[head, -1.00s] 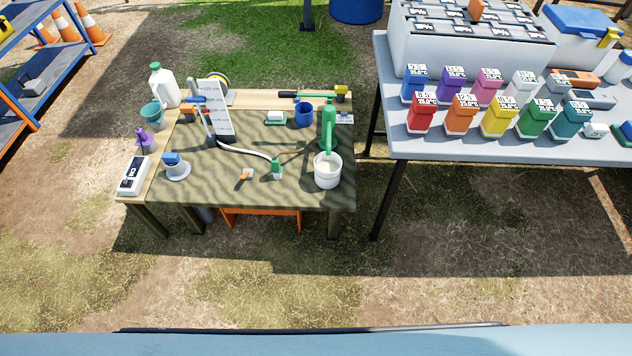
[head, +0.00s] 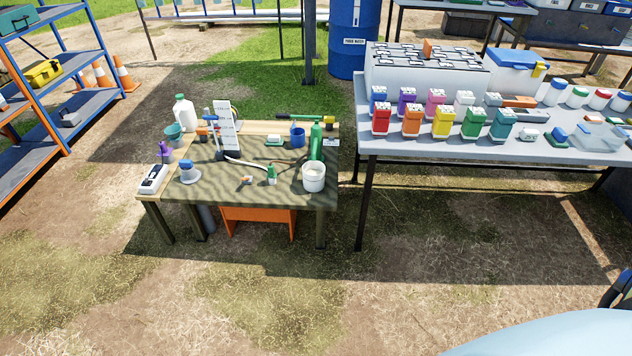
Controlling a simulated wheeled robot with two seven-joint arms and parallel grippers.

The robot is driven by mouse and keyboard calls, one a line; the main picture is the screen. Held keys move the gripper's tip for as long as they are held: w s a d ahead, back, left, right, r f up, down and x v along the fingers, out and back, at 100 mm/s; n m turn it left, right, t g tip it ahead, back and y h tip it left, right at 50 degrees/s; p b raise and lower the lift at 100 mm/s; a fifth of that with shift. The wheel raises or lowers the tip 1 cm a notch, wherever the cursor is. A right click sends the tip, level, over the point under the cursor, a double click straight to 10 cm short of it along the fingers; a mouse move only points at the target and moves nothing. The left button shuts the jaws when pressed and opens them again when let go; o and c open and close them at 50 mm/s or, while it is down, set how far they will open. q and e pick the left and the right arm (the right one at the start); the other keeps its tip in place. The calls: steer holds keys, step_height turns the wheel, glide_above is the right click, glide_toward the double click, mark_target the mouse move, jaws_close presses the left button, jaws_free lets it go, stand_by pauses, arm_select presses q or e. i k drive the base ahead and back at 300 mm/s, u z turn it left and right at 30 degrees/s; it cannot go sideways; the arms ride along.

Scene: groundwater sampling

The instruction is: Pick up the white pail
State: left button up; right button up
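The white pail (head: 313,178) stands upright at the front right corner of the low wooden table (head: 255,195). A green pump-like body (head: 316,143) rises just behind it. The pail's top is open, and its handle cannot be made out at this size. Neither of my grippers shows in the head view, so their state and distance from the pail are not visible.
A grey table (head: 440,150) with several coloured boxes and a large white cooler (head: 425,75) stands to the right. A blue-framed shelf (head: 85,95) and traffic cones (head: 124,74) are at the left. Open grass and dirt (head: 270,300) lie in front.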

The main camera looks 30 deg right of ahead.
mark_target(313, 171)
steer(key=z, duration=0.7)
steer(key=i, duration=0.85)
steer(key=z, duration=0.5)
